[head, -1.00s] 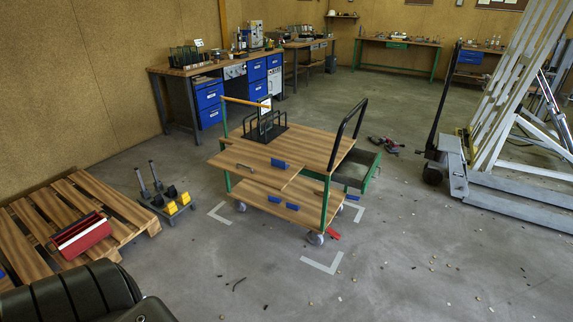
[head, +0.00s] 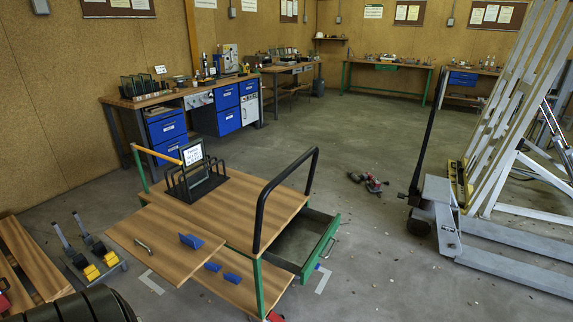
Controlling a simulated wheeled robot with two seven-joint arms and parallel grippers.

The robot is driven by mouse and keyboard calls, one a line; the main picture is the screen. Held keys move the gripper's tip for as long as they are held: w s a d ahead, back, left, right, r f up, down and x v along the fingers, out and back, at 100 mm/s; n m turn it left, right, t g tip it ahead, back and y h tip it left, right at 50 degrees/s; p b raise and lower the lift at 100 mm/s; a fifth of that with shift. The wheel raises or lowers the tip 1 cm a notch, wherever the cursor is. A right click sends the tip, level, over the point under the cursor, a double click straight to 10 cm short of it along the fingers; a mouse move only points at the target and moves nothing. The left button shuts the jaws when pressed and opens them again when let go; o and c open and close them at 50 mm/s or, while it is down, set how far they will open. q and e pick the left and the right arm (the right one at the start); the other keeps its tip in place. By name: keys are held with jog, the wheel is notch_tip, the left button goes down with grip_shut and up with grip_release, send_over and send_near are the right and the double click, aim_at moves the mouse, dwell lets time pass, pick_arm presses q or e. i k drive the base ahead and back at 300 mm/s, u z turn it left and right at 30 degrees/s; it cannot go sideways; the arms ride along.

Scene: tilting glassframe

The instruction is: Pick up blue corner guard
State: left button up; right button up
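A blue corner guard (head: 191,241) lies on the near part of the cart's wooden top, beside a small metal handle (head: 143,246). Two more blue corner guards, one at the left (head: 213,267) and one at the right (head: 232,279), lie on the cart's lower shelf. The cart (head: 240,210) has a wooden top, green posts and a black push handle. Neither of my grippers is in view.
A black rack (head: 195,180) with a framed sign stands on the cart top. A green drawer (head: 318,250) sticks out at the right. A pallet (head: 30,255) and a yellow-footed stand (head: 92,262) are at the left, a pallet jack (head: 440,215) at the right.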

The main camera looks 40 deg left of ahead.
aim_at(191, 241)
jog(key=i, duration=2.5)
jog(key=u, duration=2.5)
